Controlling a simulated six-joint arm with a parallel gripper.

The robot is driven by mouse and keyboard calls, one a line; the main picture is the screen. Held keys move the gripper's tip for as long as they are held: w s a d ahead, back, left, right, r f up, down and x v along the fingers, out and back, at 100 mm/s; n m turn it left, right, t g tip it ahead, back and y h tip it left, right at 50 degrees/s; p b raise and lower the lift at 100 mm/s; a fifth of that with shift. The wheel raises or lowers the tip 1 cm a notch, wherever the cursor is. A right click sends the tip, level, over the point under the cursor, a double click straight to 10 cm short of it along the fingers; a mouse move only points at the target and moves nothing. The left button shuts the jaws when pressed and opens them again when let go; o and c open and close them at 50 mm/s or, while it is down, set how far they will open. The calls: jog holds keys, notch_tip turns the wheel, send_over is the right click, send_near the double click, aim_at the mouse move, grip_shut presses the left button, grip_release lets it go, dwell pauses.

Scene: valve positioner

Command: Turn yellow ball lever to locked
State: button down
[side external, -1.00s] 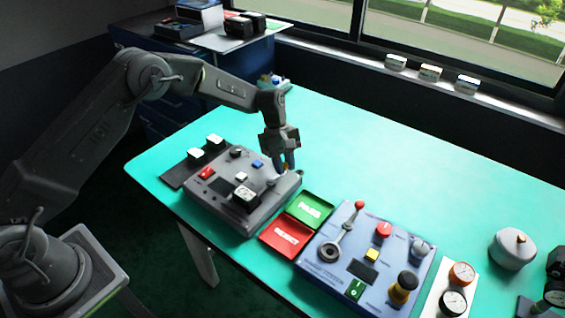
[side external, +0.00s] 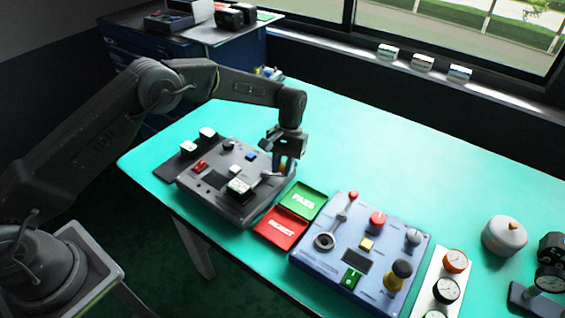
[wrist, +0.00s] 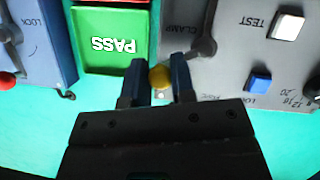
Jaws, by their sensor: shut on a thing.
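The yellow ball (wrist: 160,77) of the lever sits between the two fingertips of my gripper (wrist: 159,80) in the wrist view. The gripper is shut on it. The lever's dark arm and pivot (wrist: 205,45) lie up and right of the ball, at the edge of the grey panel (wrist: 230,65), beside a "CLAMP" label. In the side view my gripper (side external: 285,165) points down at the right end of the grey panel (side external: 222,208). I cannot read a locked mark near the lever.
The green PASS tray (side external: 302,200) and red REJECT tray (side external: 281,229) lie close to the gripper. The blue panel (side external: 330,270) with a red-tipped lever (side external: 353,196) stands beyond them. Gauges (side external: 447,290) stand at right.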

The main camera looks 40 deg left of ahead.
jog(key=shift+s+d+m+y, duration=0.2)
jog(key=shift+s+m+y, duration=0.2)
jog(key=shift+m, duration=0.5)
jog(key=c, duration=1)
grip_release()
jog(key=shift+o, duration=0.2)
jog(key=v, duration=1.2)
